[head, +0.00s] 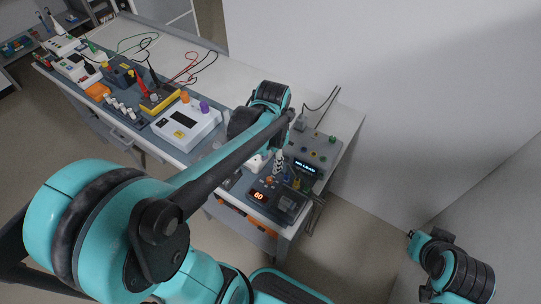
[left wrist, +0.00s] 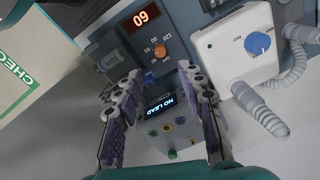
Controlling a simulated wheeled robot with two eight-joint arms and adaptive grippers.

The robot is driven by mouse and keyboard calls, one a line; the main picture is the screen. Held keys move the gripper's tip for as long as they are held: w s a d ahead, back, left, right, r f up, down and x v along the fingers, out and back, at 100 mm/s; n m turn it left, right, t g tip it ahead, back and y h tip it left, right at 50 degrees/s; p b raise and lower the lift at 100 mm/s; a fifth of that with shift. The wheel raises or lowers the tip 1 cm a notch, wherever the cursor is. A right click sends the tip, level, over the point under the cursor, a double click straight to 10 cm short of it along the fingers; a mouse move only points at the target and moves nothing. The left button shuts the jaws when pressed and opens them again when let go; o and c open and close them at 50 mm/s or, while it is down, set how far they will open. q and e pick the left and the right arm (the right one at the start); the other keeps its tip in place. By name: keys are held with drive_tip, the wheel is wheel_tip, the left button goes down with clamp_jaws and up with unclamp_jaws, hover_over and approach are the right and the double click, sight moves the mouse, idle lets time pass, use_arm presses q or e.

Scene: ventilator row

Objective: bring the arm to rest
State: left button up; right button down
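My left arm reaches from the lower left across the bench in the head view. Its gripper is mostly hidden there by the arm and wrist. In the left wrist view my left gripper (left wrist: 162,72) is open, with its two fingers apart and nothing held between them. Beyond and between the fingers is a monitor panel with a lit "NO LEAD" display (left wrist: 160,105); it also shows in the head view (head: 306,168). A part of my right arm shows at the lower right of the head view, but its gripper does not.
A unit with an orange "60" readout (head: 260,195) stands at the bench's near corner. A white box with a blue knob (left wrist: 258,45) and grey hoses is close beside the fingers. The bench (head: 205,75) carries several instruments and loose cables. A white wall (head: 400,100) rises behind.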

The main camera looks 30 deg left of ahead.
use_arm(q)
drive_tip(key=shift+r, duration=1)
